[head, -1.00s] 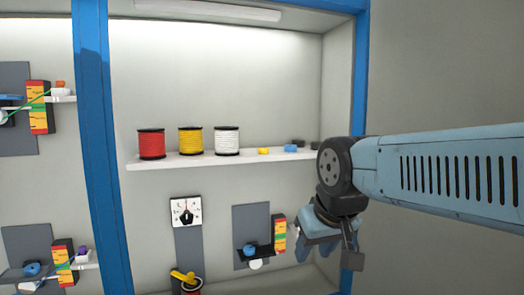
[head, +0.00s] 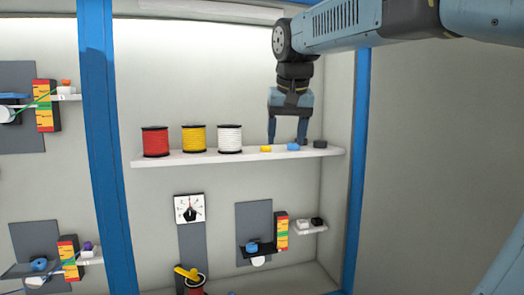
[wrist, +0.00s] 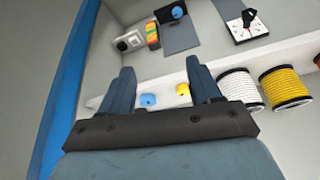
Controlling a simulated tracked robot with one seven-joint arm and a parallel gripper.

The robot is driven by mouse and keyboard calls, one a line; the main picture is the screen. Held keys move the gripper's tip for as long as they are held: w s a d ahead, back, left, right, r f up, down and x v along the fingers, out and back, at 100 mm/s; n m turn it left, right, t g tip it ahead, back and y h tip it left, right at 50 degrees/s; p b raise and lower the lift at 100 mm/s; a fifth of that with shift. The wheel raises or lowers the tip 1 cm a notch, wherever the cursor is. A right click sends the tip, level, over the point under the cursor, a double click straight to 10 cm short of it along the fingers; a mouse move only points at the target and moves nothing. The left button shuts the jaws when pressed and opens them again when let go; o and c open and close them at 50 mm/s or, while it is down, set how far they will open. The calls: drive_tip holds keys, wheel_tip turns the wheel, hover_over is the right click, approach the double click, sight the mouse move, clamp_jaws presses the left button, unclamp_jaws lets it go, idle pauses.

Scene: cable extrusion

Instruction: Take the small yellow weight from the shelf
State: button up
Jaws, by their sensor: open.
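The small yellow weight (head: 266,149) sits on the white shelf (head: 190,158), between the white spool and a small blue weight (head: 293,147). In the wrist view the yellow weight (wrist: 183,89) lies close to the inner side of one finger, and the blue weight (wrist: 148,100) lies near the middle of the gap. My gripper (head: 287,143) points down, open and empty, with its fingers at the shelf around the yellow and blue weights. Whether a finger touches either weight I cannot tell.
Red (head: 155,141), yellow (head: 194,138) and white (head: 230,138) spools stand to the left on the shelf. A small black weight (head: 320,144) is at its right. A blue post (head: 99,130) is at the left.

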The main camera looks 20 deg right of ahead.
drive_tip(key=w+a+r+m+h, duration=0.1)
drive_tip(key=w+a+r+m, duration=0.1)
drive_tip(key=w+r, duration=0.75)
hover_over(266, 148)
drive_tip(key=shift+g, duration=0.3)
drive_tip(key=f, duration=0.8)
drive_tip(key=shift+s+a, duration=0.2)
drive_tip(key=shift+s, duration=0.15)
drive_tip(key=shift+x, duration=2.7)
drive_tip(key=shift+s+a+f, duration=0.1)
drive_tip(key=shift+s+a, duration=0.05)
drive_tip(key=shift+c, duration=0.2)
clamp_jaws()
